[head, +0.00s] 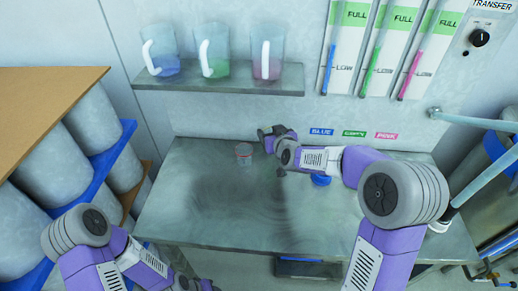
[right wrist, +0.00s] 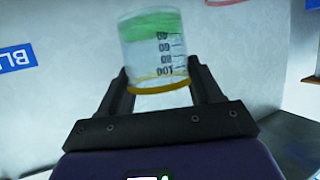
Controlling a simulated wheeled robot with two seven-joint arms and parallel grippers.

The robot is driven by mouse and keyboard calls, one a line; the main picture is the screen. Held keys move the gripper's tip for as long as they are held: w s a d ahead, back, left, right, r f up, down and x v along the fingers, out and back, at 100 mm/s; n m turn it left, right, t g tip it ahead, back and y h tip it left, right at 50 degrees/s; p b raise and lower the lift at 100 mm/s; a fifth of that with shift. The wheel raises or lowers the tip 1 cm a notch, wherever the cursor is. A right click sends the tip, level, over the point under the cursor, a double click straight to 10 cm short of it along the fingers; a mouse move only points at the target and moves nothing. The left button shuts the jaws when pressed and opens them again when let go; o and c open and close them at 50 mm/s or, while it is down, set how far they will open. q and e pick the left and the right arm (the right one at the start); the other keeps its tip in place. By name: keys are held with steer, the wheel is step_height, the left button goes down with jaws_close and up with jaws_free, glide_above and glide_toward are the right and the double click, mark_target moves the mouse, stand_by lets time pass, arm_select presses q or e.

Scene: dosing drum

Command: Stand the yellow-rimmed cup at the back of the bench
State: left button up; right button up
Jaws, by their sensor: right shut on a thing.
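The yellow-rimmed cup (right wrist: 154,52) shows in the right wrist view as a clear cup with measuring marks. A green layer shows at the end opposite its yellow rim. My right gripper (right wrist: 160,82) is shut on it, with one finger on each side near the rim. In the head view my right gripper (head: 268,134) is over the back middle of the bench (head: 190,215); the held cup cannot be made out there. My left arm is at the lower left, and its gripper is outside the frame.
A blue object (head: 320,180) is partly hidden under my right arm. A shelf (head: 225,80) with three handled jugs hangs above. The left and front bench areas are clear.

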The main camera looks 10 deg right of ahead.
step_height(320, 180, down, 7)
steer(key=shift+w+f+b, duration=0.1)
steer(key=shift+b, duration=0.9)
steer(key=o, duration=1.1)
steer(key=shift+c, duration=0.2)
